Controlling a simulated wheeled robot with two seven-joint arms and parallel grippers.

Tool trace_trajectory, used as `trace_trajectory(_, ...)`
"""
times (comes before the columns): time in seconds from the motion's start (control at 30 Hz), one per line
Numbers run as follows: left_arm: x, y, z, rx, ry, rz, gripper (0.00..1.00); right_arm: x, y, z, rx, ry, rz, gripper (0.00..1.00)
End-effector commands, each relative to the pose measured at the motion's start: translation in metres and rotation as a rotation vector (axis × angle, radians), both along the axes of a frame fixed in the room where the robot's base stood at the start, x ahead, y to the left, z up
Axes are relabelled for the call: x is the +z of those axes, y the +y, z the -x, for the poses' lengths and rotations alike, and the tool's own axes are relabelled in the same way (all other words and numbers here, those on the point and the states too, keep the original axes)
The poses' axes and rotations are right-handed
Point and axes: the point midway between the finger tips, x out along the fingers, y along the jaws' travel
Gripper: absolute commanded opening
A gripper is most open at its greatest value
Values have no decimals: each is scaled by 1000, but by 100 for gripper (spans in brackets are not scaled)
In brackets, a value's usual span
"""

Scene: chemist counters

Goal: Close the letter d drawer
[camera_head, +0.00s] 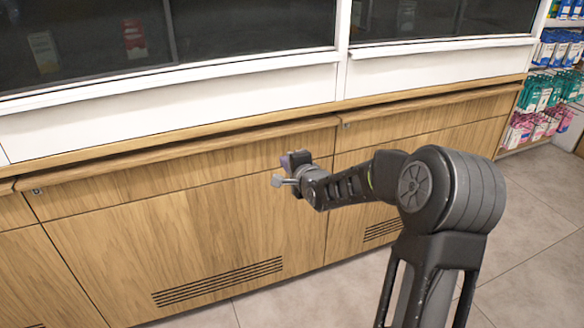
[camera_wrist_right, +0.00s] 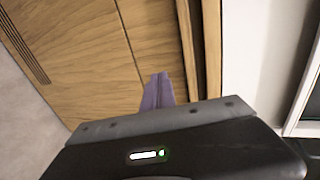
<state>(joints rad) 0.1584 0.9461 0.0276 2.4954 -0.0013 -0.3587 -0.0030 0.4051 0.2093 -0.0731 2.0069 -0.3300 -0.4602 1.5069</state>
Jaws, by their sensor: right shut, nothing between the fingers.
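A wide wooden drawer front (camera_head: 130,205) runs along the upper part of the counter in the head view, with a second one (camera_head: 420,118) to its right. I cannot read a letter on either, so I cannot tell which is drawer d. Both look about flush with the counter. My right gripper (camera_head: 284,168) is shut and empty, in front of the wide drawer near its right end. In the right wrist view its purple fingers (camera_wrist_right: 158,90) are together, pointing at the wood panels (camera_wrist_right: 150,40). I cannot tell whether they touch. My left gripper is out of view.
A wooden counter edge (camera_head: 240,121) runs above the drawers, under a white strip and dark glass (camera_head: 250,30). Vent slots (camera_head: 218,281) are low on the panel. Shelves of coloured packets (camera_head: 545,90) stand at the right. The tiled floor (camera_head: 530,230) is clear at the lower right.

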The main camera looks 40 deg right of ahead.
Motion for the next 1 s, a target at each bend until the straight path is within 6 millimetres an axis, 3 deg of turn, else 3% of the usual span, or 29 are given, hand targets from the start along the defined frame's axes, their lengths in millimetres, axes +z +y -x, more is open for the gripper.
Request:
trace_trajectory(0.1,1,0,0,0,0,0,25,6,4,18,0,0,0,0)
trace_trajectory(0.3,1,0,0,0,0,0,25,9,7,30,0,0,1,0)
trace_trajectory(0.87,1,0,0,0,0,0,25,9,8,30,2,2,4,0)
trace_trajectory(1.0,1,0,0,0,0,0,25,8,8,30,23,21,71,0)
